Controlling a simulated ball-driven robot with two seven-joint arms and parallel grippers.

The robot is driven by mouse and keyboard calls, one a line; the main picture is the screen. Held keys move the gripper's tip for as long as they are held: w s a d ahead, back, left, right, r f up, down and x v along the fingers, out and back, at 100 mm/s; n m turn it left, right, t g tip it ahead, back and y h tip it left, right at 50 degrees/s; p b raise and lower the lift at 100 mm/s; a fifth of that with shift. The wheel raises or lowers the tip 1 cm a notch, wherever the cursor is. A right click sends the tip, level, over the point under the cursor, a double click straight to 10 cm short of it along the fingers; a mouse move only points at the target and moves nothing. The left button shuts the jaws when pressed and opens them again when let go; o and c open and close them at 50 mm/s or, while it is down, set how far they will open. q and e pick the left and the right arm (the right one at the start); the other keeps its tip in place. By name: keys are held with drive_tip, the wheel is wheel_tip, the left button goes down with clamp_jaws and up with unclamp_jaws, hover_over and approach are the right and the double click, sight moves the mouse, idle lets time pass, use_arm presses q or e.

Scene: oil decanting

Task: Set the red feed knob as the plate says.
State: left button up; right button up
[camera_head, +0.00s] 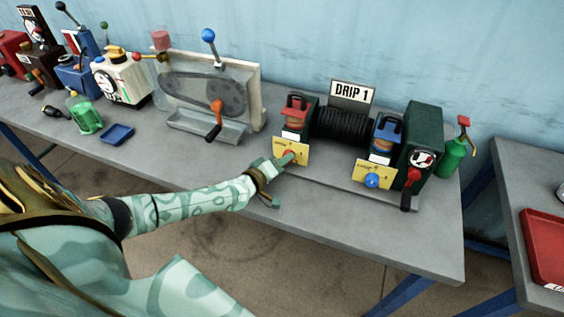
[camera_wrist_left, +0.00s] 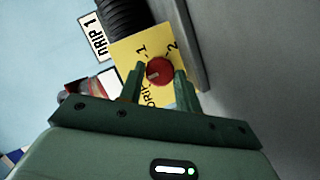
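The red feed knob (camera_wrist_left: 160,70) sits on a yellow dial plate (camera_wrist_left: 127,50) marked 1, 2 and DRIP. Its pale mark is on the knob's left side in the left wrist view, towards the lower left. A white sign (camera_head: 352,92) above the black coil reads DRIP 1. My left gripper (camera_head: 287,160) is at the red knob's dial; its fingers (camera_wrist_left: 159,75) are open, one on each side of the knob, with narrow gaps showing. In the head view the gripper partly hides the knob. My right gripper is not in view.
A blue knob (camera_head: 372,181) on another yellow plate (camera_head: 360,170) is to the right on the same machine. A clear-fronted tank (camera_head: 205,95) with an orange-handled crank (camera_head: 216,107) stands left. The bench front (camera_head: 350,230) is clear.

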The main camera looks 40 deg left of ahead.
use_arm(q)
drive_tip(key=shift+r+p, duration=0.25)
drive_tip(key=shift+p, duration=0.45)
drive_tip(key=m+y+p, duration=0.1)
drive_tip(key=p, duration=0.2)
drive_tip(key=m+g+y+p, duration=0.1)
drive_tip(key=m+p, duration=0.1)
drive_tip(key=p, duration=0.1)
drive_tip(key=m+p, duration=0.1)
drive_tip(key=p, duration=0.3)
drive_tip(key=shift+d+r+m+g+y, duration=0.2)
drive_tip(key=shift+d+m+g+y, duration=0.1)
drive_tip(key=shift+m+g+y, duration=0.1)
drive_tip(key=shift+d+m+y+p, duration=0.1)
drive_tip(key=shift+m+y+p, duration=0.2)
drive_tip(key=shift+m+p, duration=0.3)
drive_tip(key=shift+w+f+m+g+y+p, duration=0.15)
drive_tip(key=shift+m+g+y+p, duration=0.2)
drive_tip(key=shift+m+y, duration=0.2)
drive_tip(key=shift+d+m+y, duration=0.15)
drive_tip(key=shift+m+y, duration=0.6)
drive_tip(key=shift+m, duration=0.5)
drive_tip(key=shift+f, duration=0.1)
drive_tip(key=o, duration=0.7)
